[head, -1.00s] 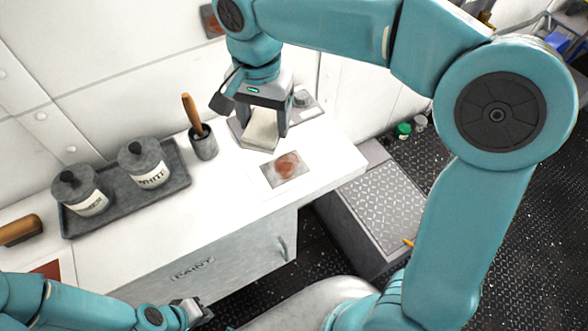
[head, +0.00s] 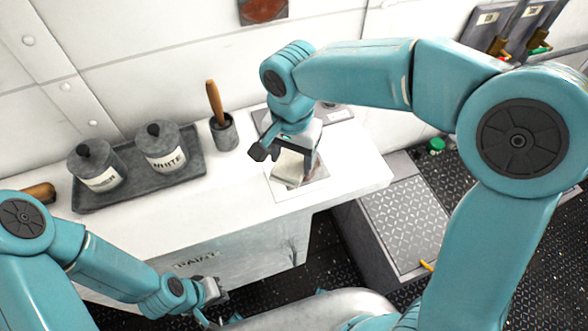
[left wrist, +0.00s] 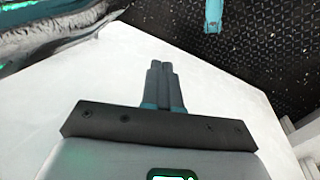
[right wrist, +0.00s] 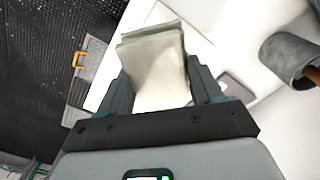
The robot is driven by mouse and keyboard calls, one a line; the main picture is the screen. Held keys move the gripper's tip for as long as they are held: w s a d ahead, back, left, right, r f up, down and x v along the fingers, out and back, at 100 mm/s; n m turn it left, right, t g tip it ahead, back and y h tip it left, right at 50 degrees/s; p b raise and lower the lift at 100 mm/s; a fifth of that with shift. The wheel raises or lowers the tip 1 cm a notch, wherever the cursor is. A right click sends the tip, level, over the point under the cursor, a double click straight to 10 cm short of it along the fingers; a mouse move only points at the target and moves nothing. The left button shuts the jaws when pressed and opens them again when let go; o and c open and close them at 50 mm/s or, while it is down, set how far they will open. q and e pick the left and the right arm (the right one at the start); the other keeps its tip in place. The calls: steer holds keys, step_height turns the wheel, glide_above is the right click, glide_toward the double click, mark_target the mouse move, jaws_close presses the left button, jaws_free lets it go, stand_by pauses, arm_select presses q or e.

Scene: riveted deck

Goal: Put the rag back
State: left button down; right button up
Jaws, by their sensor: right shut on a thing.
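My right gripper (head: 298,160) is shut on the folded cream rag (head: 287,170), over the front right of the white counter (head: 225,205). In the right wrist view the rag (right wrist: 155,68) sits between the two fingers (right wrist: 160,90). A stained panel (head: 320,170) lies below and is mostly hidden by the gripper and rag. I cannot tell whether the rag touches it. My left gripper (head: 215,292) is low in front of the counter; in the left wrist view its fingers (left wrist: 162,85) are together with nothing between them.
A dark tray (head: 190,183) with two lidded pots, one labelled WHITE (head: 165,148), stands on the counter's left. A grey cup (head: 224,132) with a wooden-handled brush stands behind. A grey box with a treadplate top (head: 400,220) is right of the counter. A rust-red plate (head: 262,10) is on the wall.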

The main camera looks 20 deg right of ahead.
mark_target(294, 158)
steer(key=shift+d+f, duration=0.25)
steer(key=shift+f, duration=2.55)
steer(key=shift+f, duration=0.1)
steer(key=shift+w+a+f+b, duration=0.1)
steer(key=shift+f+b, duration=0.05)
steer(key=shift+b, duration=0.2)
steer(key=o, duration=0.9)
steer(key=shift+o, duration=0.2)
step_height(294, 158, up, 13)
steer(key=shift+f+p, duration=0.2)
steer(key=shift+p, duration=0.35)
steer(key=shift+f, duration=0.1)
